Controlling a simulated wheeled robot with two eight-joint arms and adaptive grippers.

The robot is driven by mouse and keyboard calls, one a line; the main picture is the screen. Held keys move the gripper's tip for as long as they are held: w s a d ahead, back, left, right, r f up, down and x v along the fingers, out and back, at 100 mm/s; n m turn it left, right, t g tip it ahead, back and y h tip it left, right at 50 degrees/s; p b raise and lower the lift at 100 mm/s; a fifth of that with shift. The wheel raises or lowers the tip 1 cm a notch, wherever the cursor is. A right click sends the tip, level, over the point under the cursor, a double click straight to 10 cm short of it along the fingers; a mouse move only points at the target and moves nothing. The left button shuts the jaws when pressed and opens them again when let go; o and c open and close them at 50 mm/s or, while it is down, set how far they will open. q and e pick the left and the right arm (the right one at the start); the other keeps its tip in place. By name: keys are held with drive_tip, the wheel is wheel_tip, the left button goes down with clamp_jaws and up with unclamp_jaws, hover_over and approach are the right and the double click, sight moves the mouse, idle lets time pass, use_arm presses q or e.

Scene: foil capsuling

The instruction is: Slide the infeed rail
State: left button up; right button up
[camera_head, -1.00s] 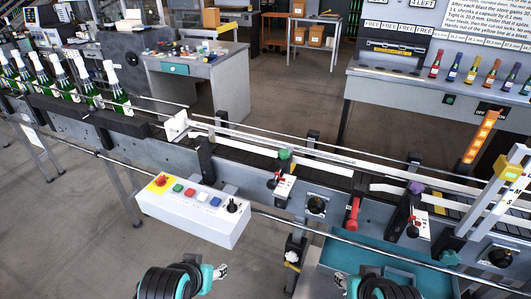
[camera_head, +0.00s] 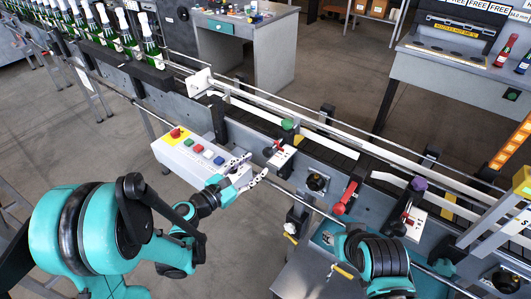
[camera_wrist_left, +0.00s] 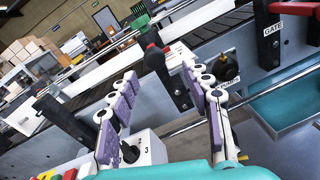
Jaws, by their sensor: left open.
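The white guide rail (camera_head: 262,112) runs along the conveyor; I take it to be the infeed rail. My left gripper (camera_head: 247,171) is open and empty, in front of the conveyor at the right end of the control box.
The white control box (camera_head: 190,157) has coloured buttons and a dial. Foil-topped bottles (camera_head: 128,42) stand in a row at upper left. A red gate handle (camera_head: 345,198), a purple knob (camera_head: 419,184) and a teal tray (camera_head: 325,235) lie to the right. A front bar (camera_head: 300,202) crosses before the conveyor.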

sight(265, 154)
use_arm(q)
drive_tip(key=shift+n+t, duration=0.3)
drive_tip(key=shift+n, duration=0.5)
drive_tip(key=x, duration=0.3)
drive_tip(key=b+x, duration=0.1)
drive_tip(key=x, duration=0.3)
drive_tip(key=shift+w+r, duration=0.1)
drive_tip(key=shift+w, duration=0.35)
